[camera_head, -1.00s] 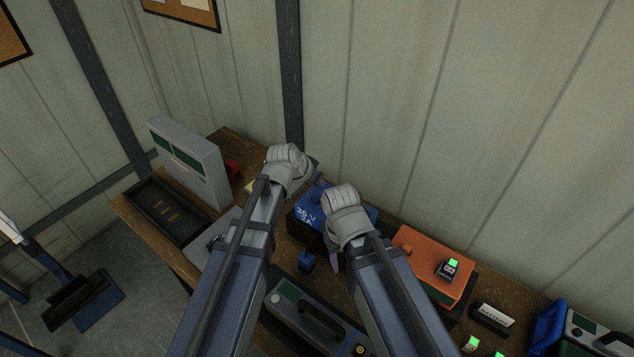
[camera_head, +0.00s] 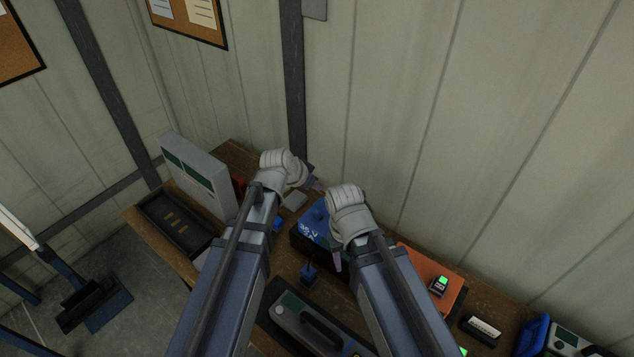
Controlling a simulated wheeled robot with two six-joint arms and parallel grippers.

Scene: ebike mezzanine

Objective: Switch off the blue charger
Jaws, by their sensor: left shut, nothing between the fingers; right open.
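The blue charger (camera_head: 308,229), marked with a voltage in white, sits on the wooden bench near the back wall. My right arm covers its right part. Its switch cannot be made out. My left gripper (camera_head: 316,184) is shut and empty, above and behind the charger's back left side, near the wall. My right gripper (camera_head: 337,262) points down at the charger's front right side and is open, though its fingers are mostly hidden by my own wrist. I cannot tell whether either touches the charger.
An orange box (camera_head: 412,262) with a green-lit battery (camera_head: 438,286) stands to the right. A grey cabinet (camera_head: 206,178) and black tray (camera_head: 176,222) are at left. The wall is close behind.

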